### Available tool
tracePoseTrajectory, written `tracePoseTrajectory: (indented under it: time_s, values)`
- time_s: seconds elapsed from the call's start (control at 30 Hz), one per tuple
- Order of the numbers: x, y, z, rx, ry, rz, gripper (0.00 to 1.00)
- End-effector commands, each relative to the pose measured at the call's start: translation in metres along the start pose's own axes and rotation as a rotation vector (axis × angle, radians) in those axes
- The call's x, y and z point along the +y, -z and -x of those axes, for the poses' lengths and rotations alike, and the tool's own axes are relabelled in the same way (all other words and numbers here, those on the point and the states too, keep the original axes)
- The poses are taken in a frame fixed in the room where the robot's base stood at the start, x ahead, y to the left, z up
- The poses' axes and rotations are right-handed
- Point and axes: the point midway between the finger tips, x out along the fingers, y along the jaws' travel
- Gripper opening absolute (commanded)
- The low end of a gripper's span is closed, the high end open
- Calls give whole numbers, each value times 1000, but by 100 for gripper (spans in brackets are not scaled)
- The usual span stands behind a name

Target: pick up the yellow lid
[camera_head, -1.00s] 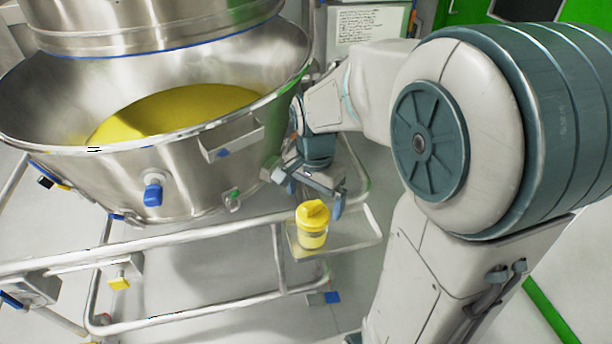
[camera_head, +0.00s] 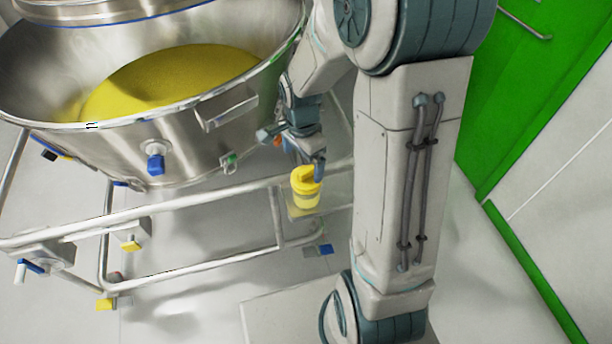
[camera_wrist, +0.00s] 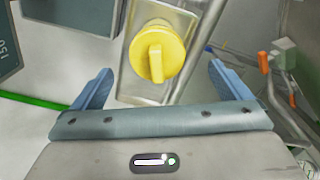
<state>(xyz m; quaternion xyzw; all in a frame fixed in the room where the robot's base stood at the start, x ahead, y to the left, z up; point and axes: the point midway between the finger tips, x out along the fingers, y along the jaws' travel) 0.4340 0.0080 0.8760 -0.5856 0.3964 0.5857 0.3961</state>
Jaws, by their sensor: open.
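The yellow lid (camera_head: 306,178) sits on a small jar (camera_head: 306,199) with yellow contents, standing upright on a small shelf at the side of the metal frame. In the wrist view the lid (camera_wrist: 157,53) is seen from above, round with a raised grip bar. It lies between and beyond my two blue fingers. My gripper (camera_wrist: 161,88) is open and empty, with the fingers wide apart on either side of the lid's line. In the head view my gripper (camera_head: 304,160) is just above and behind the lid. I cannot tell the exact gap.
A large steel bowl (camera_head: 180,158) holding yellow powder stands close to the left of my gripper. A tubular rail (camera_head: 180,226) runs around the frame below it. The jar's shelf (camera_head: 333,196) is small. A green door (camera_head: 520,90) is at the right.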

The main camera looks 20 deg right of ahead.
Motion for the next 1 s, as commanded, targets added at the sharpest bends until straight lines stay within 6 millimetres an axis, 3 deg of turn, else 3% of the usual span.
tracePoseTrajectory:
  time_s: [0.5,0.8,0.97,1.0]
  values:
    - [5,4,-52,-1,-2,0,97]
    - [5,4,-55,0,0,-1,97]
    - [5,5,-55,0,0,-1,52]
    - [5,5,-55,0,0,-1,50]
